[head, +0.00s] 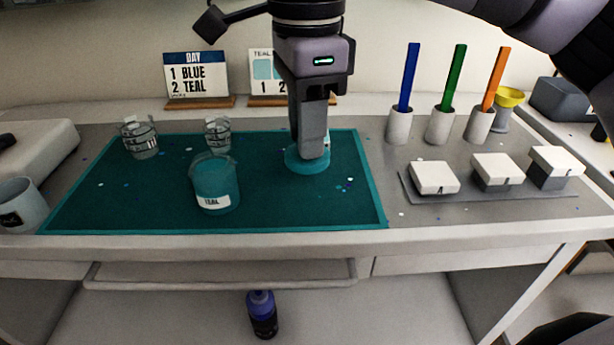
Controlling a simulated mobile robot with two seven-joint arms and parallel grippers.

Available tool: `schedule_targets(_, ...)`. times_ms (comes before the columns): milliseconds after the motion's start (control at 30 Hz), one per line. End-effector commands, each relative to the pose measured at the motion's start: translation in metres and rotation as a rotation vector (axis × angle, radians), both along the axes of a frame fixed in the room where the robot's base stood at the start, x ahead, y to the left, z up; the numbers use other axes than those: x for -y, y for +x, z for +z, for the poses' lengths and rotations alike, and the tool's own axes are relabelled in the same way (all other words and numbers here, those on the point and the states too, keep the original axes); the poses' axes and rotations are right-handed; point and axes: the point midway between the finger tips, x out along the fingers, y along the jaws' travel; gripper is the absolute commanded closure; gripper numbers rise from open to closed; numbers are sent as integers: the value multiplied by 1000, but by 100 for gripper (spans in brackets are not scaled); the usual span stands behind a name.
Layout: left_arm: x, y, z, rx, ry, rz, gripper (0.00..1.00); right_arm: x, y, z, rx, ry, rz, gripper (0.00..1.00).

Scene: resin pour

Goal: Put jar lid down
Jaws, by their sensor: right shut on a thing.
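The teal jar lid (296,165) is a flat round disc at the right part of the teal mat (120,208). My right gripper (314,150) points straight down and is shut on the lid. The lid is at or just above the mat; I cannot tell whether it touches. The gripper hides part of the lid. A jar labelled TEAL (214,185), with teal contents, stands upright on the mat to the left of the lid, apart from it. My left gripper is not in view.
Two clear measuring cups (140,140) (217,133) stand at the mat's back. Three cups (399,127) with coloured sticks and a grey tray (440,200) with white-topped boxes are to the right. Signs (196,75) stand behind. The mat's front right is mostly clear.

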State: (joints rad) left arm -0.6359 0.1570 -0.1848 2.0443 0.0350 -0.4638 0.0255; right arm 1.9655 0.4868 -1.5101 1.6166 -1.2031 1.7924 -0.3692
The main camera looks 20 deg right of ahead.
Motion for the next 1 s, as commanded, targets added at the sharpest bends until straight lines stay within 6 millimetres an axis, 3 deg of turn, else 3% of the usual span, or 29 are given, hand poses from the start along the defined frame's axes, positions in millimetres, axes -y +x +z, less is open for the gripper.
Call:
schedule_targets(533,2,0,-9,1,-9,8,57,0,0,-63,0,0,0,100)
schedule_targets(933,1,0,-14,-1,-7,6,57,0,0,-69,1,1,0,100)
schedule_targets(967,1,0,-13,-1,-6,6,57,0,0,-68,1,1,-1,67)
schedule_targets(1000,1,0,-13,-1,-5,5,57,0,0,-67,1,1,-1,54)
